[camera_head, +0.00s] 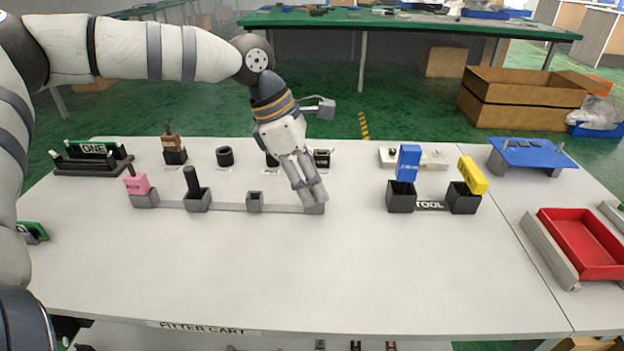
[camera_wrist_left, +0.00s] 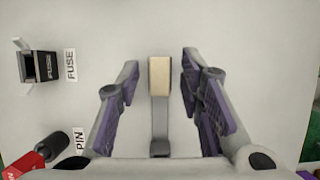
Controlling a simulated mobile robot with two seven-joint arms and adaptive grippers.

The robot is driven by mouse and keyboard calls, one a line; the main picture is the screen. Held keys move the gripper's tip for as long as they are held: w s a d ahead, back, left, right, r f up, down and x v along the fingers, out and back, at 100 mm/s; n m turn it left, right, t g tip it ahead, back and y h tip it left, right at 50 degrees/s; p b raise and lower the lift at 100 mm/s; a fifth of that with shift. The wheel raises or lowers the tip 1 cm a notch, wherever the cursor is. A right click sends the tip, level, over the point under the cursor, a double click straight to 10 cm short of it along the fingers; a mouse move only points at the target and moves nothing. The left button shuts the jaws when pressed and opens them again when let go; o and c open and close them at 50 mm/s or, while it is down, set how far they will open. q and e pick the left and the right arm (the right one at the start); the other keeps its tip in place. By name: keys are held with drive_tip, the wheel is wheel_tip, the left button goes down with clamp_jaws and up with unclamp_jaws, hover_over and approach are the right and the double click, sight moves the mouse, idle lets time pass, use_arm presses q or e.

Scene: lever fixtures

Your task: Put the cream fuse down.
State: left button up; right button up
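The cream fuse (camera_wrist_left: 160,77) shows in the left wrist view as a small cream block at the end of the grey strip rack (camera_wrist_left: 160,120). It appears to sit in the rack's end socket. My left gripper (camera_head: 315,195) points down over the right end of the rack (camera_head: 230,207) in the head view and hides the fuse there. In the left wrist view, the purple-padded fingers of this gripper (camera_wrist_left: 160,72) are apart, one on each side of the fuse, with gaps on both sides. My right gripper is not in view.
A dark holder labelled FUSE (camera_wrist_left: 40,67) stands beside the rack. A pink-topped lever (camera_head: 137,184) and a black post (camera_head: 192,182) stand on the left. Blue (camera_head: 408,163) and yellow (camera_head: 472,176) handles stand right. A red tray (camera_head: 580,243) lies farther right. The front table is clear.

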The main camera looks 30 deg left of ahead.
use_arm(q)
drive_tip(key=p+v, duration=0.1)
drive_tip(key=v, duration=1.1)
drive_tip(key=shift+r, duration=0.2)
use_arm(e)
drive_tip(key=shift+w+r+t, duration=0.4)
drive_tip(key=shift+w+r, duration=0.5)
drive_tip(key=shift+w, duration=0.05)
